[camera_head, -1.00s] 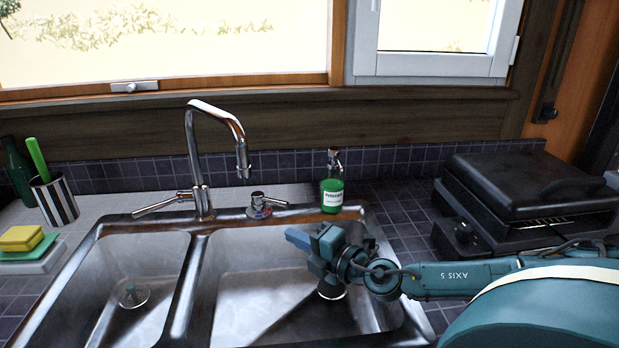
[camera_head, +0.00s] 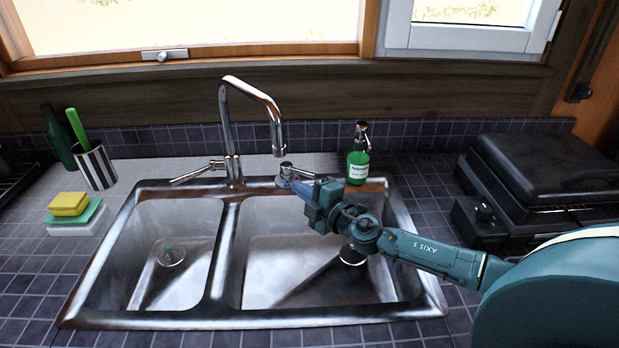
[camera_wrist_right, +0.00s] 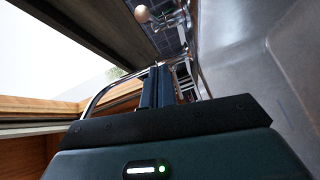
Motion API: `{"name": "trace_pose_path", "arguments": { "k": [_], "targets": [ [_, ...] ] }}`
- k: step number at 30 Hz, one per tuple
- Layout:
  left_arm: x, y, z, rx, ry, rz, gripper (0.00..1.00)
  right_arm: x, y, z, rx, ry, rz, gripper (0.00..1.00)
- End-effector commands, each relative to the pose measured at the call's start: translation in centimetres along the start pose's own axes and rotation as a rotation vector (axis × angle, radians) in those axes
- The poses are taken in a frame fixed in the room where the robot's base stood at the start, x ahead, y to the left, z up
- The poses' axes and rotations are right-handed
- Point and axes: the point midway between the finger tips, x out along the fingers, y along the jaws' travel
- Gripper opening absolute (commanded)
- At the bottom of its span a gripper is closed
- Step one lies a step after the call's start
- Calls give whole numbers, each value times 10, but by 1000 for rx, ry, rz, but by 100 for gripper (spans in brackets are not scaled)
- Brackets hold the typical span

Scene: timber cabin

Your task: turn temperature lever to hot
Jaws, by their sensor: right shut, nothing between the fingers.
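The temperature lever (camera_head: 288,171) is a small chrome handle on a round base, right of the faucet (camera_head: 231,140) on the sink's back rim. Its lever points right, and part of the base is hidden by my gripper. My right gripper (camera_head: 298,186) is shut and empty, with its blue fingertips just in front of the base; I cannot tell whether they touch. The shut fingers also show in the right wrist view (camera_wrist_right: 158,86), with a pale round knob end beyond them. My left gripper is out of view.
The double sink (camera_head: 225,318) lies below my right arm. A green soap bottle (camera_head: 358,166) stands right of the lever. A black grill (camera_head: 545,170) is at the right. A striped cup (camera_head: 95,166) and a yellow sponge (camera_head: 69,203) are at the left.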

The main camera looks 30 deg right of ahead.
Motion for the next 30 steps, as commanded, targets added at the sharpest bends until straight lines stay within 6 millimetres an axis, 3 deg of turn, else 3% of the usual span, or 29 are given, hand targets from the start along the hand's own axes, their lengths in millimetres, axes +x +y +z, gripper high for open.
{"name": "trace_pose_path", "arguments": {
  "k": [2,6,10,22,30],
  "targets": [
    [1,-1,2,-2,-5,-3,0,13,0,3,-1,-1,1,0],
    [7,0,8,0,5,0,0,16,-4,26,-2,-1,0,0],
    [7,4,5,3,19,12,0,18,-2,36,-2,0,-1,0],
    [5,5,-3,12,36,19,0,19,0,39,0,1,-1,0],
    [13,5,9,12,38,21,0,29,-3,44,0,25,-3,0]
  ]
}}
